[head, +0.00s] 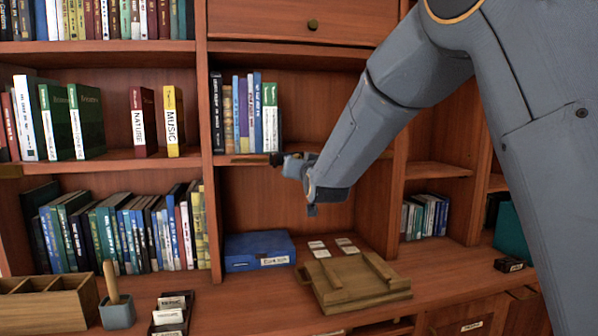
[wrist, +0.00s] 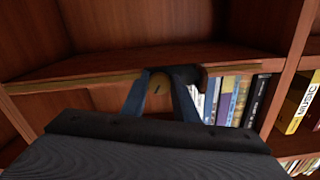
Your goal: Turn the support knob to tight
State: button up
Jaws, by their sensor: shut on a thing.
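A dark support piece (wrist: 188,73) lies just behind the knob at the shelf's edge. The knob is largely hidden by the fingers there. No tight or loose label is readable.
Upright books (head: 250,112) stand on the shelf just left of my gripper. Below are a blue box (head: 259,250) and a wooden board (head: 352,284) on the counter. A shelf divider (head: 397,180) stands to the right, behind my arm.

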jog(key=m+b, duration=0.8)
jog(key=b, duration=0.1)
jog(key=m+b, duration=0.8)
jog(key=shift+a+r+b, duration=0.15)
jog(key=shift+a+b, duration=0.05)
jog(key=shift+b, duration=0.15)
jog(key=shift+m, duration=0.3)
jog(key=o, duration=1.1)
jog(key=shift+c, duration=0.2)
jog(key=shift+s, duration=0.15)
jog(key=v, duration=0.7)
jog(key=shift+s, duration=0.3)
jog(key=shift+d+r, duration=0.1)
jog(key=shift+d, duration=0.05)
